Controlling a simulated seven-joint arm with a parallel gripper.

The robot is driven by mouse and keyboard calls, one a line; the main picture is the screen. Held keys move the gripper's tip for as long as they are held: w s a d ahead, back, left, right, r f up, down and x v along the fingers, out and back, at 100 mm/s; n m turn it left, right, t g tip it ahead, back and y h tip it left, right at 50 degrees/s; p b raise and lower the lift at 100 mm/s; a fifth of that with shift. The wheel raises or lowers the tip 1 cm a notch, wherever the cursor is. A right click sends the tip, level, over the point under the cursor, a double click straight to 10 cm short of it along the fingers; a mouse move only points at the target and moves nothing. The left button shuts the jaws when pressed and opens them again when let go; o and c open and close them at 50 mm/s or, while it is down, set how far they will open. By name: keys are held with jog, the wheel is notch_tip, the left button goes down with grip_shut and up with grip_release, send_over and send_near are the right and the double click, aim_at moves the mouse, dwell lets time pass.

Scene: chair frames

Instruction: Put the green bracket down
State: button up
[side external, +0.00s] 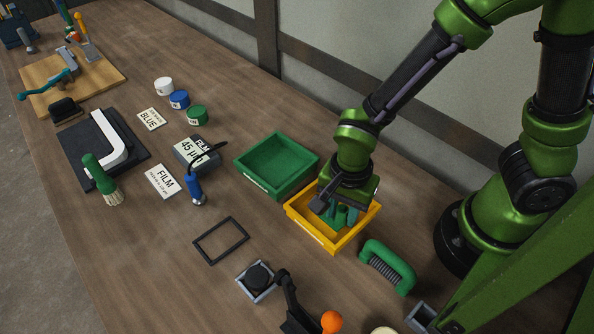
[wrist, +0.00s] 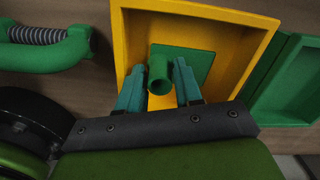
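The green bracket (wrist: 158,70) has a round tube standing on a flat square plate. In the wrist view it is inside the yellow tray (wrist: 122,45). In the side external view the bracket (side external: 345,216) is low in the yellow tray (side external: 305,230), partly hidden by my gripper. My gripper (side external: 340,207) reaches down into this tray. In the wrist view my gripper's teal fingers (wrist: 160,68) stand on both sides of the tube, very near it. I cannot tell whether they touch it, or whether the plate rests on the tray floor.
A green tray (side external: 250,178) stands beside the yellow tray. Bare table shows left of the yellow tray.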

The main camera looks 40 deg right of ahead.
aim_at(343, 208)
notch_tip(343, 208, up, 11)
jog(key=w+d+r+n+t+y, duration=0.1)
jog(key=d+r+n+t+y, duration=0.1)
jog(key=d+r+n+t, duration=0.5)
jog(key=d+r+n, duration=0.3)
jog(key=d+r, duration=0.1)
jog(key=r, duration=0.1)
jog(key=shift+d, duration=0.4)
jog(key=shift+r, duration=0.1)
dwell(1.1)
